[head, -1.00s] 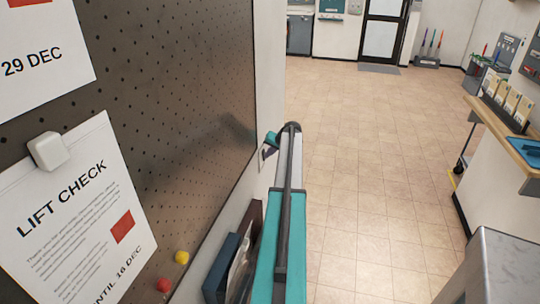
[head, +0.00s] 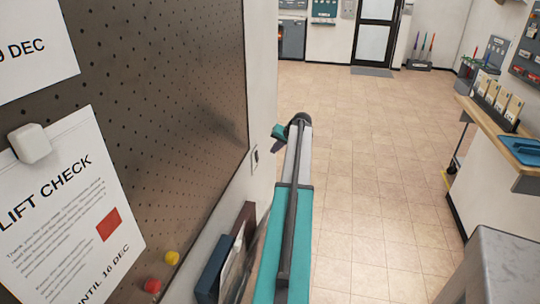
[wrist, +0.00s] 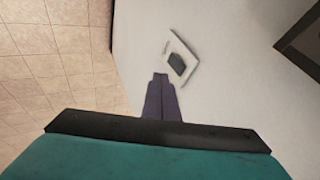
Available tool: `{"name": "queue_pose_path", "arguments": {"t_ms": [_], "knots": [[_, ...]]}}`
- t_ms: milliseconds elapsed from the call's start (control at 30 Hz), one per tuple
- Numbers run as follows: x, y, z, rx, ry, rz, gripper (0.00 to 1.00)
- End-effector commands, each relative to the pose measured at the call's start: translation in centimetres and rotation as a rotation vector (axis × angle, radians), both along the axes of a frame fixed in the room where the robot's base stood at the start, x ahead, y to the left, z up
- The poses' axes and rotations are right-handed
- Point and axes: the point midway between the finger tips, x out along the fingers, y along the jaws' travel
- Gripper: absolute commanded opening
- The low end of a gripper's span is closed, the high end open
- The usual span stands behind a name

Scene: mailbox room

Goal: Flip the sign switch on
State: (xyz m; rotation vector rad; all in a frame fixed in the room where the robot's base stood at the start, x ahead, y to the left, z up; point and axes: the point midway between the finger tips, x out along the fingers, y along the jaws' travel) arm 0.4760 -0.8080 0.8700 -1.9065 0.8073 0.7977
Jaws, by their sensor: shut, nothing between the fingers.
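The switch (head: 255,157) is a small white plate with a dark rocker on the side wall, just past the corner of the pegboard. In the wrist view the switch (wrist: 179,60) is a tilted white frame around a dark rocker, just beyond my fingertips. My gripper (head: 278,131) is at the end of my teal and grey arm, a little to the right of the switch and higher in the picture. In the wrist view my gripper (wrist: 161,77) shows purple fingers held together and empty. A gap shows between the fingertips and the rocker, but its depth is hard to judge.
The pegboard (head: 190,75) with pinned notices fills the left. A dark blue holder (head: 213,268) with papers hangs on the wall below it, close to my arm. A wooden-topped counter (head: 480,122) stands at the right. The tiled floor between is clear.

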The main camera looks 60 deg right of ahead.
Motion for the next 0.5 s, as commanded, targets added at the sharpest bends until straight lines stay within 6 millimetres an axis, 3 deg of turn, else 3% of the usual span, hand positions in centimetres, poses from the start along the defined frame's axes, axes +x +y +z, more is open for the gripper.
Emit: {"name": "queue_pose_path", "arguments": {"t_ms": [200, 500], "knots": [[-1.2, 0.8, 2.1, -0.001, 0.000, 0.002, 0.00], [-1.6, 1.0, 2.9, 0.001, 0.001, 0.003, 0.00]]}}
